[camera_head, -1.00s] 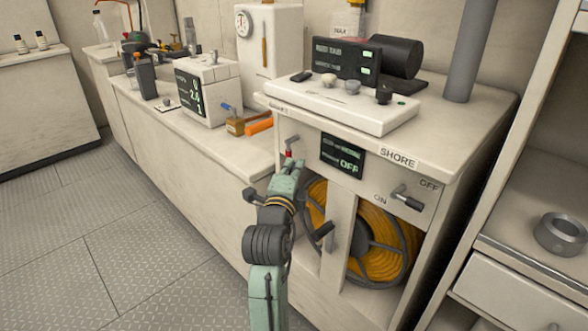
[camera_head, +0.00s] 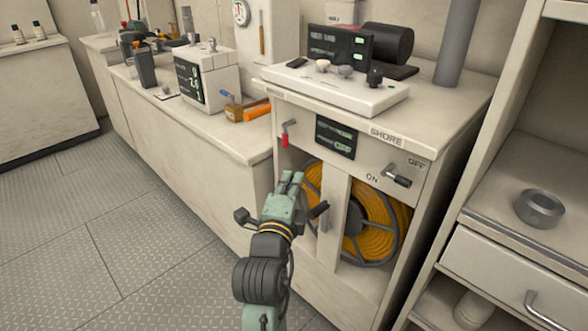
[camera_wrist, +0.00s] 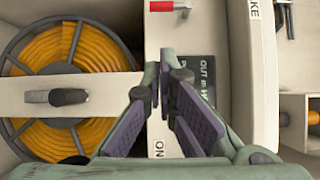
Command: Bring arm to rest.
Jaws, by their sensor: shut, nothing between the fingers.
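My gripper (camera_head: 291,180) is in front of the cabinet with the yellow hose reel, below the red-tipped lever. It is shut and empty. My arm reaches up from the bottom middle of the head view. I cannot tell how far the fingertips are from the cabinet face.
The shore-power cabinet has a red lever (camera_head: 286,138), a display (camera_head: 335,137) and a black-handled switch (camera_head: 397,180). The yellow hose reel (camera_head: 385,228) sits in its opening. A metal ring (camera_head: 540,208) lies on the right shelf. Floor (camera_head: 130,235) at left is clear.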

